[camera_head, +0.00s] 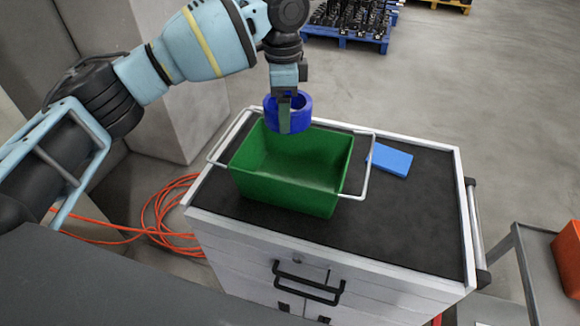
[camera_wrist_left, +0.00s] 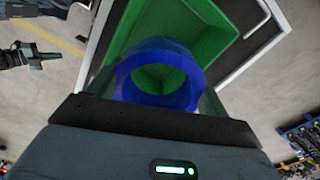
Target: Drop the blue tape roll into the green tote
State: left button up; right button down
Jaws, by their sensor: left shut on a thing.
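The blue tape roll (camera_head: 299,106) hangs in my left gripper (camera_head: 287,121), which is shut on it. The roll is above the back part of the green tote (camera_head: 290,183), apart from its floor. The tote is open at the top and looks empty; it stands on the black top of a grey cabinet. In the left wrist view the roll (camera_wrist_left: 158,75) is in front of the camera, and the tote's green floor (camera_wrist_left: 160,76) shows through its hole. My right gripper is not seen in the head view.
A light blue block (camera_head: 391,160) lies on the cabinet top (camera_head: 415,215) right of the tote. White wire handles (camera_head: 365,170) stick out at the tote's sides. Orange cable (camera_head: 160,215) lies on the floor at left. A cart with an orange bin (camera_head: 568,258) stands at right.

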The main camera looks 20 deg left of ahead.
pick_arm(q)
notch_tip(320, 180, down, 6)
jog(key=b, duration=0.2)
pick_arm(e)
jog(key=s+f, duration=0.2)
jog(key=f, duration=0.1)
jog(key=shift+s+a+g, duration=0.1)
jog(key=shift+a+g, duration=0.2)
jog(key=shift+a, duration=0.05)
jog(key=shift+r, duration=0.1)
pick_arm(q)
jog(key=o, duration=1)
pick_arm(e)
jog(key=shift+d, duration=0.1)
pick_arm(q)
jog(key=shift+o, duration=0.2)
notch_tip(320, 180, up, 8)
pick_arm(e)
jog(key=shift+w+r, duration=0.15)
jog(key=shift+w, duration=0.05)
pick_arm(q)
jog(key=shift+f, duration=0.15)
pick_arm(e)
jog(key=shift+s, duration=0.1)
